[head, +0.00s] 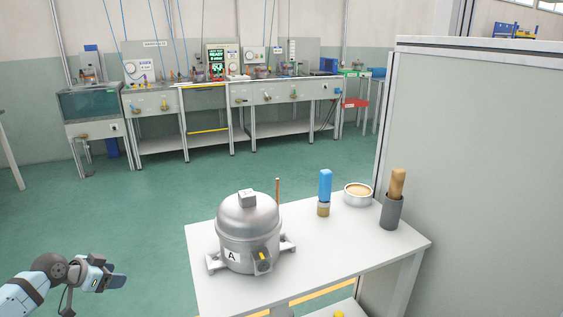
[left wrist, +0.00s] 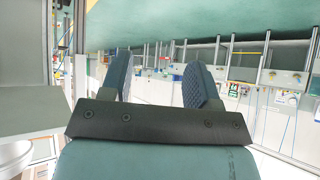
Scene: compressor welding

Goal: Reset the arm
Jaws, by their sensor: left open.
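My left gripper (head: 119,281) is at the lower left of the head view, out over the green floor and left of the white table. In the left wrist view my left gripper (left wrist: 158,80) shows two fingers standing apart with nothing between them. The picture there is upside down, with the floor at the top. My right gripper is in neither view.
A silver compressor (head: 248,232) marked A stands on the white table (head: 330,249). A blue-topped tool (head: 325,190), a round tin (head: 358,193) and a grey holder (head: 391,212) stand behind it. A grey partition (head: 475,180) closes the right. Workbenches (head: 160,103) line the back wall.

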